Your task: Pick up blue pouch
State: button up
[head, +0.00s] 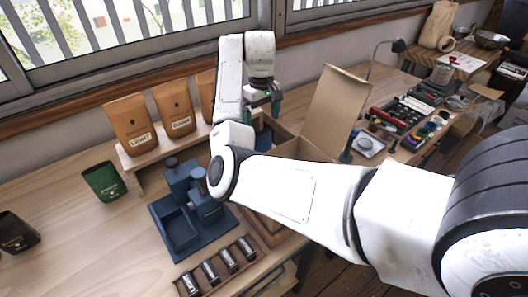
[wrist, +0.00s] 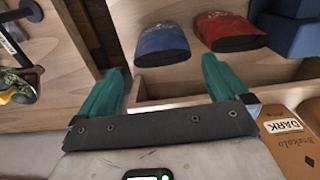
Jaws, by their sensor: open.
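The blue pouch (wrist: 163,43) shows in the wrist view, beyond the fingertips and roughly centred between them. A red pouch (wrist: 230,31) is just to its right. Both are against light wood, with their dark ends toward my gripper. My gripper (wrist: 162,72) has its two teal fingers spread wide, with nothing between them. In the head view my gripper (head: 258,104) hangs near the back of the bench, left of an upright cardboard flap. My arm covers much of the area below it. A small blue patch shows there, but I cannot tell if it is the pouch.
Brown bags (head: 132,127) stand on a wooden riser (head: 143,156) by the window. A green pouch (head: 104,181) and a blue device (head: 180,222) are on the bench. The cardboard flap (head: 334,108) rises right of my gripper. A tool tray (head: 400,116) lies farther right.

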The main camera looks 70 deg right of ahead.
aim_at(260, 139)
notch_tip(260, 139, down, 3)
jog(key=shift+d+f+b, duration=0.1)
jog(key=shift+b, duration=0.4)
jog(key=shift+w+f+p, duration=0.2)
jog(key=shift+f+p, duration=0.05)
jog(key=shift+f, duration=1.1)
jog(key=shift+w+f+p, duration=0.15)
jog(key=shift+f+p, duration=0.1)
jog(key=shift+f, duration=1.05)
jog(key=c, duration=0.9)
